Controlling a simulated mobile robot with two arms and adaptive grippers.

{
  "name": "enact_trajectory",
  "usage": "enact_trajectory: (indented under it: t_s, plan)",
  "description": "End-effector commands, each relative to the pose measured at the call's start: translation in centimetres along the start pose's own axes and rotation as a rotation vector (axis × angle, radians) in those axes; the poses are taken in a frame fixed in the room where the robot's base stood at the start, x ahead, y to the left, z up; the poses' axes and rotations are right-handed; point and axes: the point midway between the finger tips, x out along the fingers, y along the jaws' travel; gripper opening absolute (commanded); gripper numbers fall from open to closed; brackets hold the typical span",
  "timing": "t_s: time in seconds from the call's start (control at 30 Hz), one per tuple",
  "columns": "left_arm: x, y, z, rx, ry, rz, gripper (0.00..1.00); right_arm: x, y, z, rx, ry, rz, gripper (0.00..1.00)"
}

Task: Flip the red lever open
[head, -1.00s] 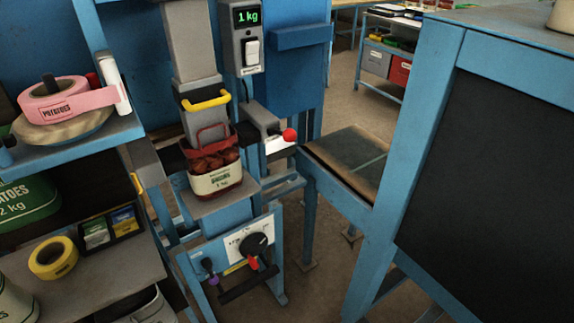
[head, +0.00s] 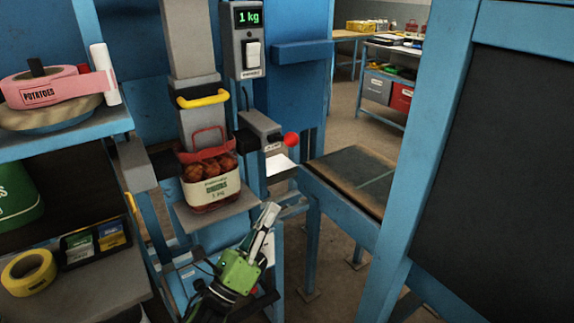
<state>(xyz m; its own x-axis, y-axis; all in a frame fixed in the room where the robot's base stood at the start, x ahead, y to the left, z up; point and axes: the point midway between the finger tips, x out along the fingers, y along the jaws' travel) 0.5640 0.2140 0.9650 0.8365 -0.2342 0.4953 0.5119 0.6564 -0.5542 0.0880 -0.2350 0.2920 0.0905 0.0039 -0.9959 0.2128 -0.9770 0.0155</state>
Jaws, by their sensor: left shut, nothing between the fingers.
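A red ball knob (head: 292,140) sits on the end of a short lever at the right side of a grey box on the bagging machine. A filled sack (head: 212,188) with a white label and a red handle loop stands on a small grey shelf (head: 220,213) left of the lever. My left gripper (head: 269,211) has come up from the bottom, green body with pale fingers pointing up. It is shut and empty, below and slightly left of the knob, and apart from it. My right gripper is not in view.
A display reading 1 kg (head: 248,17) with a rocker switch is above the lever. A yellow handle (head: 203,98) is above the sack. A blue-framed table (head: 345,165) stands right. A side shelf holds a pink tape roll (head: 50,90). A dark blue-framed panel fills the far right.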

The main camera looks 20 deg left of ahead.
Motion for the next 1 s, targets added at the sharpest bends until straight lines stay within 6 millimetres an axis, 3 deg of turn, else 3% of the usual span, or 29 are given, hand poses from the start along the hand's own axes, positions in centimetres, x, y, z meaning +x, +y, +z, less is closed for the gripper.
enact_trajectory:
  t_s: [0.17, 0.63, 0.8, 1.0]
  plan:
    - [1.3, 0.0, 0.1, -0.002, -0.001, 0.0, 0.0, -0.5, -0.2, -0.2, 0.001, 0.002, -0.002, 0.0]
    - [10.7, -0.1, 0.4, -0.002, 0.0, 0.0, 0.0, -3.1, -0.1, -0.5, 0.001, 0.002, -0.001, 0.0]
    - [12.2, 0.0, 2.1, -0.001, 0.001, 0.002, 0.0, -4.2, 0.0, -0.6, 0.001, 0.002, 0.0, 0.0]
    - [12.8, 0.1, 2.7, -0.003, 0.001, 0.002, 0.0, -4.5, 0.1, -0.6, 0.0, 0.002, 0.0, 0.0]
